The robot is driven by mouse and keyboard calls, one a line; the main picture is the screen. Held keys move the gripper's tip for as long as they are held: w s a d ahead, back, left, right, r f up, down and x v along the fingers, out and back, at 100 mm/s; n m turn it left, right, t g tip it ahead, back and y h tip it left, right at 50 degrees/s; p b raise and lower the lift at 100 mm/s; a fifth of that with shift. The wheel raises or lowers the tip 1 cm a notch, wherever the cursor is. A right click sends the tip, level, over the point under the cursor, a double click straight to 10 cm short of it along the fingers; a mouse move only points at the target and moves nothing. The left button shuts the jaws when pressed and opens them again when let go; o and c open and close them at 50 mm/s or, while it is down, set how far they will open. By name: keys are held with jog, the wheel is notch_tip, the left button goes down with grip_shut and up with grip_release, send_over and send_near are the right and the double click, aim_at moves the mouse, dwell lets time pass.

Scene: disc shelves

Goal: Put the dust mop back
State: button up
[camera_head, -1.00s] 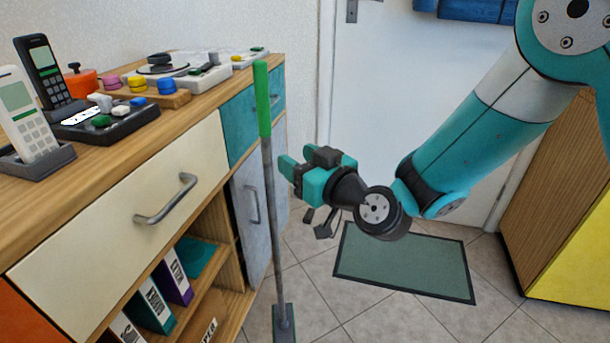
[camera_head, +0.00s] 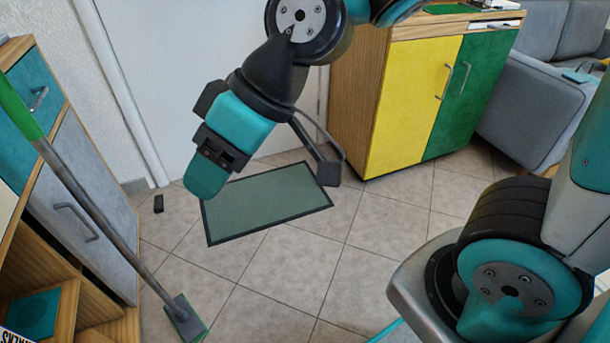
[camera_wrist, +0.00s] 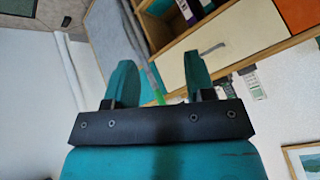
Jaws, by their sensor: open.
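The dust mop (camera_head: 92,211) has a green grip, a long grey pole and a flat grey head (camera_head: 183,317) with a green edge on the tiled floor. It stands tilted beside the low cabinet at the left, its grip cut off by the picture's left edge. My gripper (camera_head: 206,168) is open, in the air to the right of the pole and clearly apart from it in the head view. In the wrist view my gripper's two teal fingers (camera_wrist: 160,78) stand apart. A thin green strip, likely the mop's grip (camera_wrist: 156,88), shows beyond them. No mop holder can be made out.
The cabinet (camera_head: 75,205) with teal and grey fronts borders the left side. A yellow and green cupboard (camera_head: 415,105) and a grey sofa (camera_head: 535,105) stand behind. The middle floor is clear.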

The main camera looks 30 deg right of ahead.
jog(key=s+d+m+g+h, duration=0.1)
jog(key=s+d+m+h, duration=0.1)
jog(key=s+d, duration=0.5)
jog(key=shift+d+f+g+h, duration=0.15)
jog(key=shift+d+g+h, duration=0.2)
jog(key=shift+h, duration=0.25)
